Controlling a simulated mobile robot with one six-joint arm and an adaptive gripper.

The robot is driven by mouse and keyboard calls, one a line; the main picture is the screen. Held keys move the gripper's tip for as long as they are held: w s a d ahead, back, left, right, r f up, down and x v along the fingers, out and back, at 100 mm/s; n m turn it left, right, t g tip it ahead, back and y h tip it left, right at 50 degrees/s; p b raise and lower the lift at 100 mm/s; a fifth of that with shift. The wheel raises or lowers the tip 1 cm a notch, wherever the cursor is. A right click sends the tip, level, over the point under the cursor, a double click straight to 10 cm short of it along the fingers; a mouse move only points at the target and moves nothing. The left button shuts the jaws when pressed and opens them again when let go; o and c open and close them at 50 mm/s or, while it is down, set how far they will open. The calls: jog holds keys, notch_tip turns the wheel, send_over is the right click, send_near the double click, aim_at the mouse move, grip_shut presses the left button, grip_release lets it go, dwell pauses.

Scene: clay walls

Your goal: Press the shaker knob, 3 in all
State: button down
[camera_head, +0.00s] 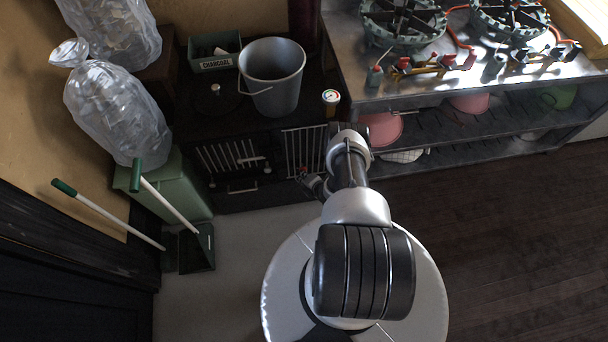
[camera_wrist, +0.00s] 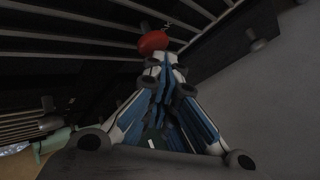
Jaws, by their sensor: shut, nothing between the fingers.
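The shaker knob appears as a red rounded knob (camera_wrist: 153,42) on the dark barred front, just past my fingertips in the wrist view. My gripper (camera_wrist: 162,62) is shut with nothing between the fingers, its tips right below the knob in that picture. I cannot tell whether they touch it. In the head view my gripper (camera_head: 306,178) is low at the front of the black stove (camera_head: 250,185), close to the barred doors. A small spot of red shows by the fingertips there, too small to make out.
A grey bucket (camera_head: 272,80), a charcoal box (camera_head: 214,55) and a round gauge (camera_head: 330,97) are on top of the stove. A metal bench (camera_head: 470,95) with burners stands to the right. A green bin (camera_head: 175,185) and a dustpan (camera_head: 197,250) are left. Dark floor at right is clear.

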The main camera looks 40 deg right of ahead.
jog(key=shift+r, duration=0.1)
jog(key=shift+s+a+p, duration=0.35)
jog(key=shift+s+a, duration=0.05)
jog(key=shift+s, duration=0.25)
jog(key=shift+s+a+p, duration=0.3)
jog(key=shift+s+a, duration=0.05)
jog(key=shift+s, duration=0.25)
jog(key=s+a, duration=0.1)
jog(key=s+p, duration=0.1)
jog(key=s, duration=0.1)
jog(key=s+a, duration=0.1)
jog(key=shift+s+a, duration=0.15)
jog(key=shift+a, duration=0.2)
jog(key=shift+s, duration=0.1)
dwell(0.5)
